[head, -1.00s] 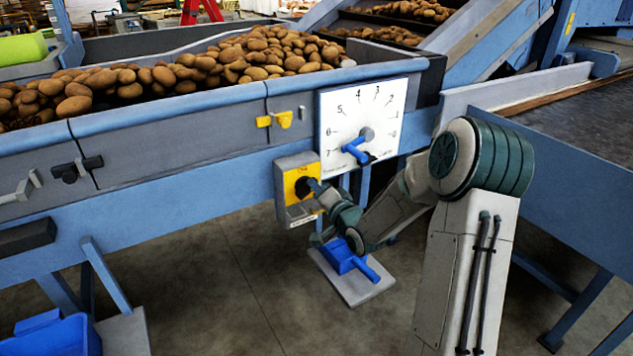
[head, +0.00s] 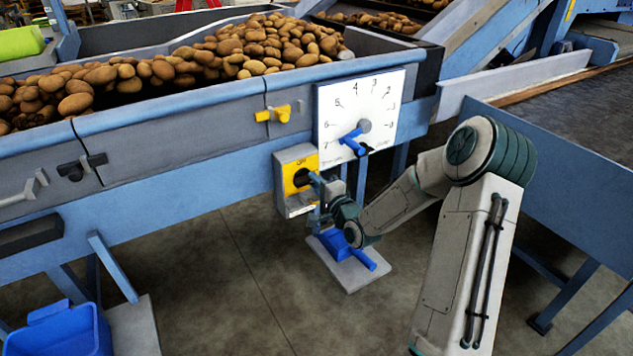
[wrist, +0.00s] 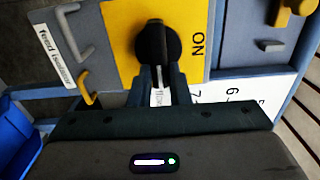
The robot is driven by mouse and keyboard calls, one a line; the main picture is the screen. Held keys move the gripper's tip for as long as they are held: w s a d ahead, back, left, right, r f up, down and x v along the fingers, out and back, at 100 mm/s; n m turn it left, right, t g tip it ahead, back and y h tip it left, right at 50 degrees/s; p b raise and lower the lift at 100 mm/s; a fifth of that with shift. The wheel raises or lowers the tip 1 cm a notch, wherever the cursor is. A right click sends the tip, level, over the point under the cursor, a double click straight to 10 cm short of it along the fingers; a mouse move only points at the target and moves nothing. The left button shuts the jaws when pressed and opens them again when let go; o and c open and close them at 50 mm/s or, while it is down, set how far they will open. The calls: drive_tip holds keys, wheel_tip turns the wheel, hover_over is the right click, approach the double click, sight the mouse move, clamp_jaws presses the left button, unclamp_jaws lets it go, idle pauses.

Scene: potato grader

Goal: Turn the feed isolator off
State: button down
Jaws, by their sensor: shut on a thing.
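The feed isolator (head: 296,180) is a grey box with a yellow face, fixed on the machine's blue side rail. Its round black knob (wrist: 157,42) sits on the yellow plate (wrist: 120,20), with "ON" printed on the right side of the plate in the wrist view. My gripper (wrist: 162,78) is shut on the knob's handle, which points down between the two fingers in that view. In the head view, my gripper (head: 316,181) reaches the knob from the right. A white label between the fingers is partly hidden and unreadable.
A white numbered dial (head: 340,105) with a blue pointer stands just above right of the box. Yellow and black latches line the hopper. A blue pedal on a grey plate (head: 350,275) is below my arm. A blue bin (head: 60,335) is at lower left.

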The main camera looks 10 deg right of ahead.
idle(0.3)
drive_tip(key=c, duration=1.4)
unclamp_jaws()
drive_tip(key=shift+o, duration=0.2)
drive_tip(key=shift+s, duration=0.1)
drive_tip(key=p+v, duration=0.1)
drive_tip(key=v, duration=1.2)
drive_tip(key=shift+s, duration=0.3)
drive_tip(key=shift+d, duration=0.1)
drive_tip(key=s+a+r+n+g+h+p, duration=0.2)
drive_tip(key=s+r+n+g+p, duration=0.5)
drive_tip(key=s+r, duration=0.4)
drive_tip(key=s+a+r+n+g+h+p, duration=0.3)
drive_tip(key=s+r+n+g+p, duration=0.4)
drive_tip(key=s+r, duration=0.5)
drive_tip(key=shift+a+r+h+p, duration=0.3)
drive_tip(key=shift+a+r+p, duration=0.25)
drive_tip(key=shift+r, duration=0.25)
